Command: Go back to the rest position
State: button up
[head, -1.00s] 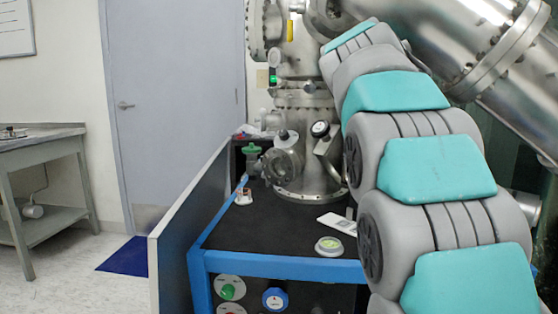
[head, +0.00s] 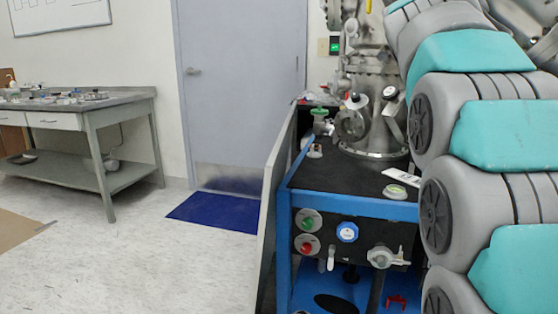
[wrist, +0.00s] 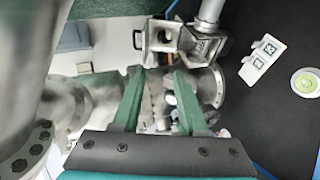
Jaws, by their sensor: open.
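My gripper (wrist: 160,100) shows in the wrist view with its two green fingers apart and nothing clearly held between them. It is above and near the steel vacuum apparatus. In the head view my arm crosses the right side, and the gripper itself is out of that picture. The metal vacuum chamber (head: 375,100) stands on the black top of a blue-framed cart (head: 350,207). A white card (wrist: 263,59) and a round green-and-white gauge (wrist: 305,83) lie on the black top in the wrist view.
A grey panel (head: 272,205) stands along the cart's left side. A grey-green workbench (head: 95,112) with small items is at the left wall. A grey door (head: 240,90) with a blue mat (head: 215,211) is behind. The white floor (head: 150,255) between bench and cart is clear.

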jog(key=s+a+f+m+g+y, duration=0.1)
jog(key=s+a+f+g+y, duration=0.3)
jog(key=f, duration=0.6)
jog(key=s+a+f+m+h, duration=0.1)
jog(key=s+a+f+m, duration=0.1)
jog(key=s+f, duration=0.6)
jog(key=s+a+f+m+g+y, duration=0.1)
jog(key=s+a+f+g+y, duration=0.2)
jog(key=f, duration=0.8)
jog(key=s+a+f+m+g+y, duration=0.1)
jog(key=s+a+f+g, duration=0.1)
jog(key=s+f, duration=0.4)
jog(key=s+a+f+m+g+y, duration=0.1)
jog(key=s+a+f, duration=0.4)
jog(key=s, duration=0.8)
jog(key=s+a+f+m+g, duration=0.3)
jog(key=s+f, duration=0.5)
jog(key=s, duration=0.2)
jog(key=shift+s+a+f+y, duration=0.2)
jog(key=shift+s+f+y, duration=0.15)
jog(key=shift+y, duration=0.05)
